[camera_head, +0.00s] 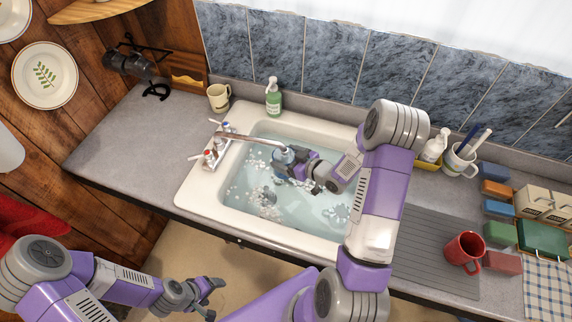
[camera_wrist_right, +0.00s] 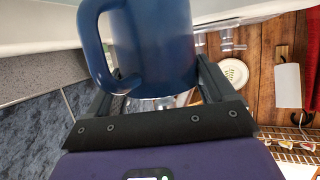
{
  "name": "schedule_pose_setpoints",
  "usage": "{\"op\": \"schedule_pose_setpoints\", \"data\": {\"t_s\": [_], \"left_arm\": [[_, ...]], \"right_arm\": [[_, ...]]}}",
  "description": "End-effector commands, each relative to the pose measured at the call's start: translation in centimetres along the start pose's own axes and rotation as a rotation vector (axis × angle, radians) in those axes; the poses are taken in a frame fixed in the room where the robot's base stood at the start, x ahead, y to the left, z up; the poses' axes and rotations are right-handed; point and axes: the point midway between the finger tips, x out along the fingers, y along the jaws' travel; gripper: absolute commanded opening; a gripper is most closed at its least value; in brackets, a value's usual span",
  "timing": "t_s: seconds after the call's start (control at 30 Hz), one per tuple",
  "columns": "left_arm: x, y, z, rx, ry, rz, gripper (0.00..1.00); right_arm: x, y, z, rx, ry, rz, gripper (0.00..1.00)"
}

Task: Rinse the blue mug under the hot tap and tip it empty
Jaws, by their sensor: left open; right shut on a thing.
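The blue mug (camera_head: 285,157) is held over the sink basin, right at the end of the tap spout (camera_head: 255,139). My right gripper (camera_head: 292,168) is shut on it. In the right wrist view the mug (camera_wrist_right: 152,45) sits between the two fingers, its handle to the left. Its inside is hidden, so I cannot tell whether it holds water. The hot tap handle with a red mark (camera_head: 207,155) is at the near end of the tap body, left of the basin. My left gripper (camera_head: 210,298) is open and empty, low in front of the counter.
The white sink (camera_head: 190,195) holds soapy water (camera_head: 305,205). A green soap bottle (camera_head: 273,100) and a cream mug (camera_head: 218,97) stand behind it. A red mug (camera_head: 464,250) stands on the drainboard (camera_head: 415,260) at right. The left counter (camera_head: 115,150) is mostly clear.

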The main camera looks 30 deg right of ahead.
Motion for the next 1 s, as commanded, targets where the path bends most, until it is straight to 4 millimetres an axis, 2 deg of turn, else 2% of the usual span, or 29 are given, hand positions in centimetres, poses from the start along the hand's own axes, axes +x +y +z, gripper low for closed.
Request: {"op": "schedule_pose_setpoints", "data": {"t_s": [0.17,1.0], "left_arm": [[0.2,-0.1,0.0,0.0,0.0,0.0,0.72],[1.6,-0.6,-0.1,0.0,0.0,0.0,0.72]], "right_arm": [[-0.8,-0.3,0.2,-0.001,0.003,0.001,0.34],[-7.9,-3.6,3.1,0.0,0.004,0.002,0.34]]}}
